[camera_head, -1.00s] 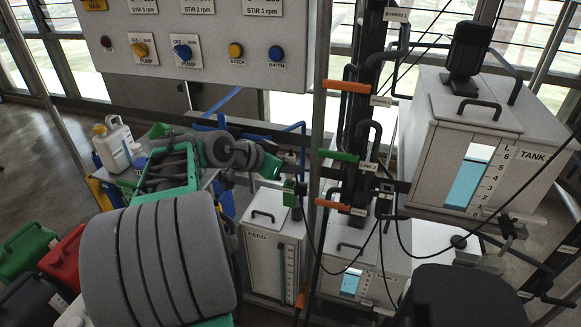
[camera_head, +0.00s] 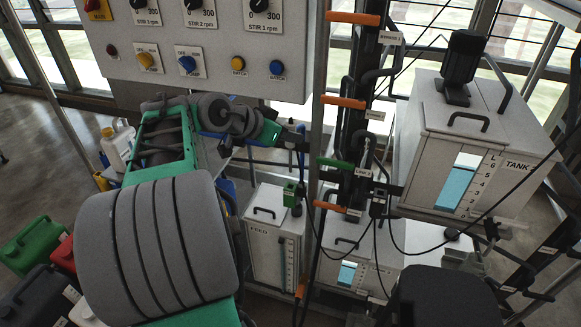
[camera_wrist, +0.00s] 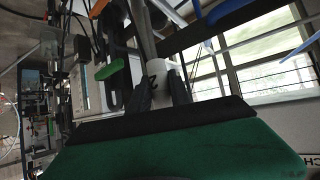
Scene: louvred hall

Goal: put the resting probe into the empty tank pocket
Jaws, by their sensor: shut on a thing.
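My gripper (camera_head: 296,135) is at the end of my grey and green arm, just left of the upright pipe rack. In the wrist view its two dark fingers (camera_wrist: 155,90) are shut around a pale cylindrical thing (camera_wrist: 163,76), which I take to be the probe; it is mostly hidden. The white tank (camera_head: 455,170), marked TANK, stands at the right with a blue level window and is apart from my gripper. A small black holder (camera_head: 378,206) with cables is at the tank's left; I cannot tell whether it is the tank pocket.
Orange (camera_head: 345,102) and green (camera_head: 334,163) levers stick out from the pipe rack close to my gripper. A green block (camera_head: 291,195) is above the FEED box (camera_head: 262,240). Dark cables hang in front. A control panel (camera_head: 205,45) stands behind my arm.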

